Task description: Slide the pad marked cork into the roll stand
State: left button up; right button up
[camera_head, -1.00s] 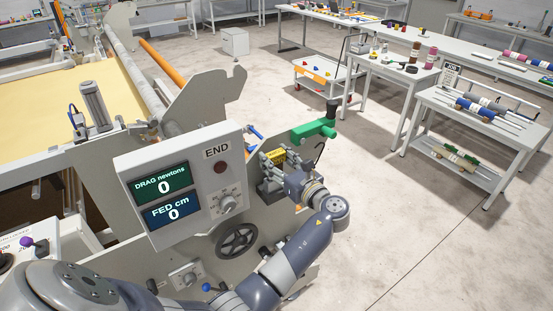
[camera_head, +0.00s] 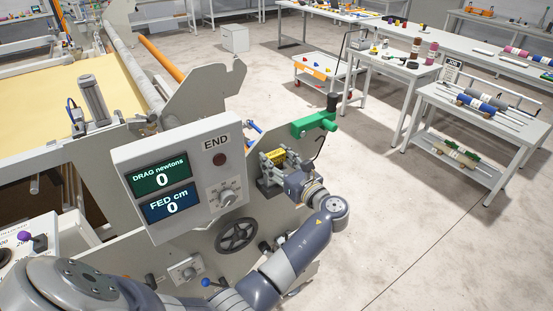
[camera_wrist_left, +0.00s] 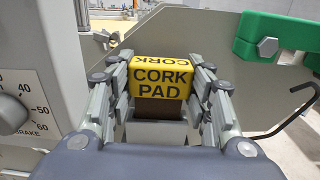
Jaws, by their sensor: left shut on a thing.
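The cork pad (camera_wrist_left: 160,78) is a yellow block with a brown lower part, marked "CORK PAD" in the left wrist view. My left gripper (camera_wrist_left: 165,95) is shut on it, with a finger on each side. In the head view the yellow pad (camera_head: 277,157) shows small between the fingers of my left gripper (camera_head: 274,165). They are beside the grey end plate of the roll stand (camera_head: 205,95), right of its control box. The slot for the pad cannot be made out. My right gripper is not in view.
The control box (camera_head: 180,178) reads drag 0 and fed 0. A green bracket (camera_head: 313,125) juts out just beyond my left gripper, and also shows in the left wrist view (camera_wrist_left: 278,42). A handwheel (camera_head: 237,236) is below the box. Open floor (camera_head: 400,230) lies to the right.

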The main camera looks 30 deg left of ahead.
pick_arm(q)
jog(key=shift+f+b, duration=0.45)
jog(key=shift+f, duration=0.4)
jog(key=o, duration=1.2)
jog(key=shift+o, duration=0.2)
jog(key=v, duration=0.7)
jog(key=shift+d, duration=0.25)
jog(key=shift+s+f, duration=0.1)
